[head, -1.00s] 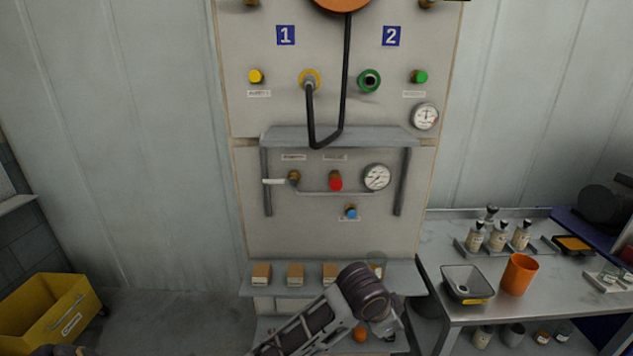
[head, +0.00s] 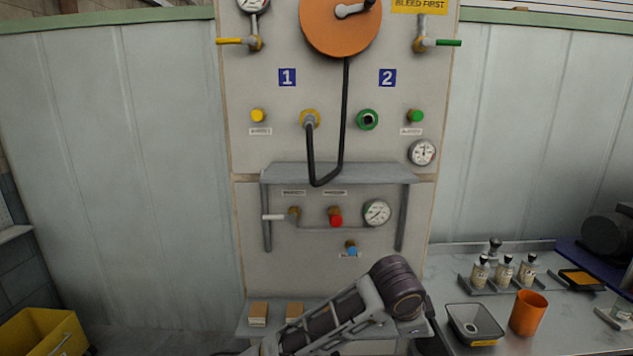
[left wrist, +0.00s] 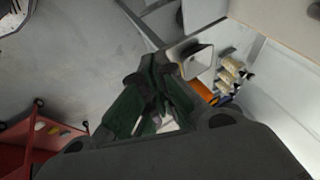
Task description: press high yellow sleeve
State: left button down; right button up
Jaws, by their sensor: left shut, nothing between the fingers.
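A yellow sleeve (head: 310,117) rings the port below the blue 1 sign, high on the panel. The bent end of a black hose (head: 311,150) sits at this sleeve. A yellow knob (head: 258,115) is left of it. My left arm crosses low in front of the panel in the head view, well below the sleeve; its fingers cannot be made out there. In the left wrist view my left gripper (left wrist: 152,82) has its dark green fingers shut, with nothing held, and the sleeve is not seen. My right gripper is in neither view.
A grey shelf (head: 340,173) juts out below the hose loop. A green port (head: 368,119) is right of the sleeve. An orange reel (head: 340,30) hangs above. A side table at right bears a grey tray (head: 474,325), an orange cup (head: 528,313) and several bottles.

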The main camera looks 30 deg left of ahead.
pick_arm(q)
jog(key=w+a+r+m+t+y, duration=0.1)
jog(key=w+a+r+y, duration=0.15)
jog(key=r, duration=0.65)
jog(key=w+a+r+y, duration=0.1)
jog(key=w+a+r, duration=0.3)
jog(key=r, duration=0.5)
jog(key=w+a+r+m+t+y, duration=0.1)
jog(key=w+a+r, duration=0.25)
jog(key=r, duration=0.55)
jog(key=s+a+r+n, duration=0.1)
jog(key=s+a+r, duration=0.2)
jog(key=r, duration=0.6)
jog(key=s+a+r+y, duration=0.1)
jog(key=s+a+r, duration=0.2)
jog(key=a+r, duration=0.4)
jog(key=s+a+r+n+y, duration=0.1)
jog(key=s+a+r, duration=0.3)
jog(key=r, duration=0.7)
jog(key=shift+a+n, duration=0.3)
jog(key=shift+a, duration=0.65)
jog(key=shift+y, duration=0.25)
